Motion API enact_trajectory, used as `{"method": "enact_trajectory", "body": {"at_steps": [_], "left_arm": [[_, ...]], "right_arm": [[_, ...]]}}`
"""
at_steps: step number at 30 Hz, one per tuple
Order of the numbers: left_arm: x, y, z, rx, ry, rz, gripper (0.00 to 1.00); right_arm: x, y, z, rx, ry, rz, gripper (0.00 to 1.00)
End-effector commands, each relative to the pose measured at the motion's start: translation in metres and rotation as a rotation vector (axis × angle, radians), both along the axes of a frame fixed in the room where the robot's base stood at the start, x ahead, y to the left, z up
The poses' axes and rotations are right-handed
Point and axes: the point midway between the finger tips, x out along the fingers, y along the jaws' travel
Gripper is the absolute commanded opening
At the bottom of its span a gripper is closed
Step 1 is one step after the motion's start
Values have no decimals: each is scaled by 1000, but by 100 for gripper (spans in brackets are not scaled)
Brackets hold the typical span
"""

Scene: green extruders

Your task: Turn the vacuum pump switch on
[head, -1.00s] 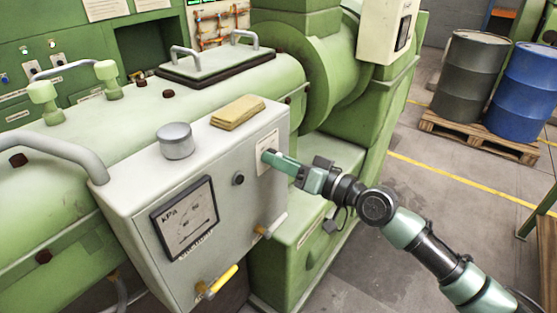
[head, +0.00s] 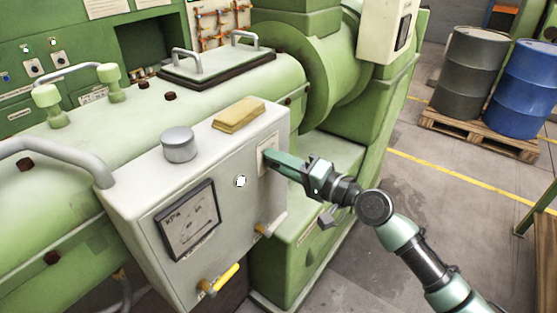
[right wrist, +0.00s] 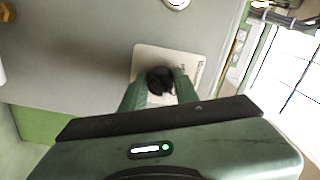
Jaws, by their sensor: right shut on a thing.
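The vacuum pump switch is a black knob (right wrist: 160,80) on a pale plate (right wrist: 165,55), seen in the right wrist view. In the head view the plate (head: 269,143) is on the right part of the grey box front, and the fingers hide the knob. My right gripper (right wrist: 160,92) is shut on the knob, one finger at each side. It also shows in the head view (head: 270,160), reaching in from the right. A round lamp (head: 240,181) left of the plate glows white. My left gripper is not in view.
The grey box (head: 225,235) carries a kPa gauge (head: 187,222), a yellow-handled valve (head: 222,278), a grey cap (head: 178,145) and a yellow block (head: 239,115). The green machine (head: 330,130) stands behind. Open floor (head: 450,185) lies to the right, before drums (head: 470,75) on a pallet.

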Motion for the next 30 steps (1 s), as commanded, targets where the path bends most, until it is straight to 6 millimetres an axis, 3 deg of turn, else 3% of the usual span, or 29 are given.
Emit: {"method": "enact_trajectory", "body": {"at_steps": [14,15,17,26,30], "left_arm": [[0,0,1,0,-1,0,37],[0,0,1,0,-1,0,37],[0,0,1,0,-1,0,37],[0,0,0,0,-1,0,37],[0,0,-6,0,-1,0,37]], "right_arm": [[1,-1,0,11,13,-2,0],[1,-1,0,11,13,-2,36],[0,-1,0,10,13,-2,52],[0,-1,0,9,11,-1,52],[-5,-10,-3,8,10,-3,52]]}}
